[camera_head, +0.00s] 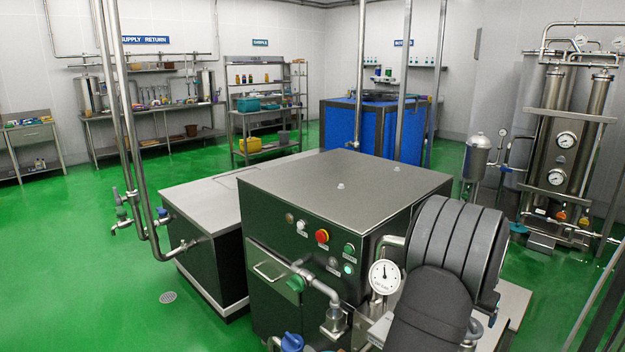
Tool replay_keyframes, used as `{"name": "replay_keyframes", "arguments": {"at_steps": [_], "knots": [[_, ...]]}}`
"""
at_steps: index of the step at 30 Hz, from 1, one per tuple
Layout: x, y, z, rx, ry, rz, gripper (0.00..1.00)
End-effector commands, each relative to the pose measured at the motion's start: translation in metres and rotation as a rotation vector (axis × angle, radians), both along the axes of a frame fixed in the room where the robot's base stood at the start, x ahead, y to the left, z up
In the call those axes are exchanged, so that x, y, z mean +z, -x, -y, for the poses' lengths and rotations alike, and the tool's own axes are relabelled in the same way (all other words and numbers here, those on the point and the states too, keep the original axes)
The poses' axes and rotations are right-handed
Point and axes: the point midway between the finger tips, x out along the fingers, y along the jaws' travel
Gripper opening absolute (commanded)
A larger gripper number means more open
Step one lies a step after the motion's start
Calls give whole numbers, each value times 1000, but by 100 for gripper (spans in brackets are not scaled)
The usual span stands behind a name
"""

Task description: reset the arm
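My gripper is not in view, and I see no fingers anywhere. A dark grey rounded body stands at the bottom right in front of a ribbed dark cylinder; I cannot tell whether it is part of my arm. The steel-topped machine (340,186) fills the middle, with a red button (322,236), a green button (349,249), a lit green lamp (348,269) and a round gauge (384,277) on its front and side.
A lower steel-topped cabinet (190,205) stands left of the machine, with vertical pipes and valves beside it. A blue machine (375,130), shelves (262,100) and benches (150,112) stand at the back. Column equipment (565,140) is at the right. Green floor (70,230) is open at left.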

Motion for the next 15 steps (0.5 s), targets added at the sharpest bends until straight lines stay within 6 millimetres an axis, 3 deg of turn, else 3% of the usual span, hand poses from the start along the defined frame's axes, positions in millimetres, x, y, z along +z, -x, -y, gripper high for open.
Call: {"name": "replay_keyframes", "arguments": {"at_steps": [6,15], "knots": [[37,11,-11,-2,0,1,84],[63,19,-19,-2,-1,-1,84]]}}
